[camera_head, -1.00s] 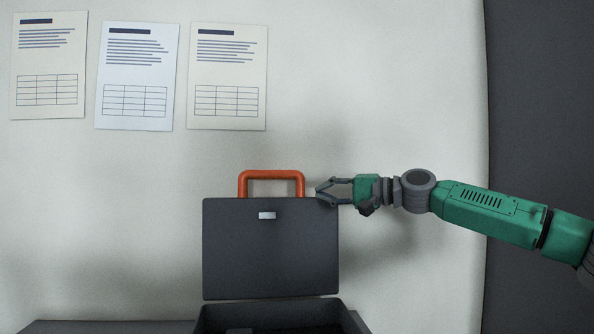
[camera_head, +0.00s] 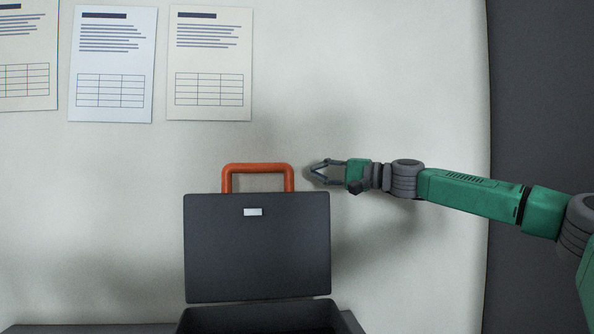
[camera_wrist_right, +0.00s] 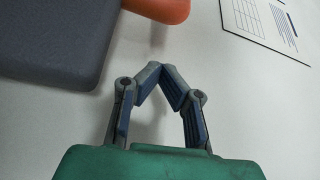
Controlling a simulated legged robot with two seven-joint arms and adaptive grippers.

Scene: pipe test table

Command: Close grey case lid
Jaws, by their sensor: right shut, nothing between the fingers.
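The grey case has its lid (camera_head: 257,255) standing upright and open, with a small silver latch plate (camera_head: 253,212) near its top and an orange handle (camera_head: 257,168) above the top edge. The open case base (camera_head: 262,318) shows only in part at the bottom of the head view. My right gripper (camera_head: 312,170) is shut and empty, just right of the handle and above the lid's top right corner. In the right wrist view, its fingertips (camera_wrist_right: 157,66) meet below the handle (camera_wrist_right: 165,8) and right of the lid (camera_wrist_right: 60,35), apart from both. My left gripper does not show.
A pale wall (camera_head: 410,80) stands behind the case, with several printed sheets (camera_head: 210,62) at upper left. A dark panel (camera_head: 540,90) stands at the right. A dark table edge (camera_head: 90,328) shows at the bottom left. The space left of the lid is clear.

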